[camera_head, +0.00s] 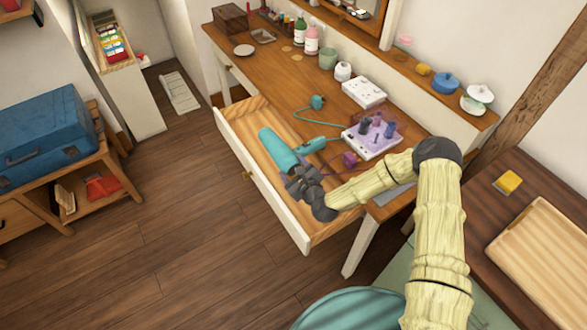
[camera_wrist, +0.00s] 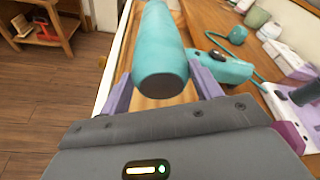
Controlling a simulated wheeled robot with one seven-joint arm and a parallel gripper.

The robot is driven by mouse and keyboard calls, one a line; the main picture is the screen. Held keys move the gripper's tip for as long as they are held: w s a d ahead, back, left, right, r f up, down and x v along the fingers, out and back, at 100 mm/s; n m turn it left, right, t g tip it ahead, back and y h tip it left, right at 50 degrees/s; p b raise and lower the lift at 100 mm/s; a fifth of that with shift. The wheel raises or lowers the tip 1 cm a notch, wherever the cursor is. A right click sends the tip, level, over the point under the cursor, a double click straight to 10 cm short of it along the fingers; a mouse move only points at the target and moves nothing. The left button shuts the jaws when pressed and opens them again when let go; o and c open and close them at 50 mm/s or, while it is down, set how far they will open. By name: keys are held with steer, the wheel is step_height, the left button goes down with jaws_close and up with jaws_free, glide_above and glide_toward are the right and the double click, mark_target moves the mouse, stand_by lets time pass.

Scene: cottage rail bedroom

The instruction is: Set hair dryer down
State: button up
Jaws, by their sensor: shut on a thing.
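The teal hair dryer (camera_head: 281,152) is over the open drawer (camera_head: 268,198) at the front of the wooden dressing table. Its handle points off to the right, and a teal cord runs from it to a plug (camera_head: 317,102) on the tabletop. My gripper (camera_head: 297,172) is shut on the hair dryer. In the wrist view the dryer (camera_wrist: 158,55) sits between my two purple fingers, its dark round end facing the camera. Whether it touches the drawer floor is hard to tell.
A purple-and-white power strip (camera_head: 373,140) and a white box (camera_head: 364,93) stand on the tabletop beside the drawer. Bottles (camera_head: 311,42) and jars stand farther back. The drawer's left part is bare. A blue suitcase (camera_head: 45,125) lies on a bench at left.

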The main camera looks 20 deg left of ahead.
steer(key=shift+f, duration=0.15)
steer(key=o, duration=1.3)
steer(key=shift+r+p, duration=0.8)
steer(key=shift+r, duration=0.05)
steer(key=b+v, duration=0.2)
steer(key=v, duration=1)
steer(key=shift+f, duration=0.15)
steer(key=shift+w, duration=0.1)
